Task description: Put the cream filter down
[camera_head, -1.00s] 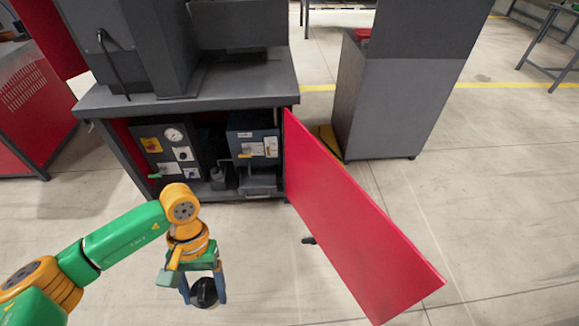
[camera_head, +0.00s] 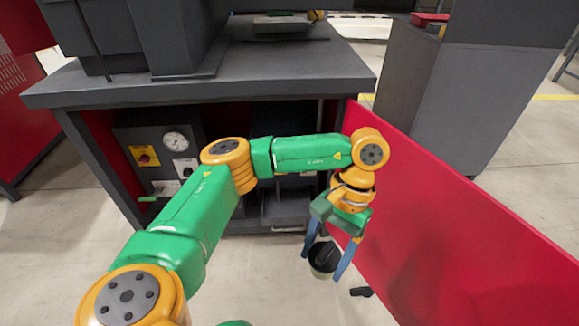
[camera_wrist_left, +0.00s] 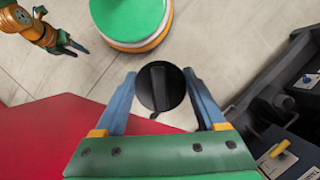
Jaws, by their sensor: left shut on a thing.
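The cream filter (camera_head: 322,273) has a black round cap and a pale lower body. My left gripper (camera_head: 322,266) is shut on it, one blue finger on each side, and holds it in the air in front of the cabinet, left of the open red door. In the left wrist view the black cap of the filter (camera_wrist_left: 160,87) shows between the fingers, and the pale body is hidden. My right gripper (camera_wrist_left: 72,47) shows small at the upper left of the wrist view; its opening is too small to judge.
The dark cabinet (camera_head: 200,92) has an open lower bay with a gauge panel (camera_head: 160,157) and a grey unit (camera_head: 285,210). The red door (camera_head: 450,235) stands open close to my left gripper. A grey cabinet (camera_head: 440,95) stands behind it. Bare floor (camera_head: 40,250) lies at left.

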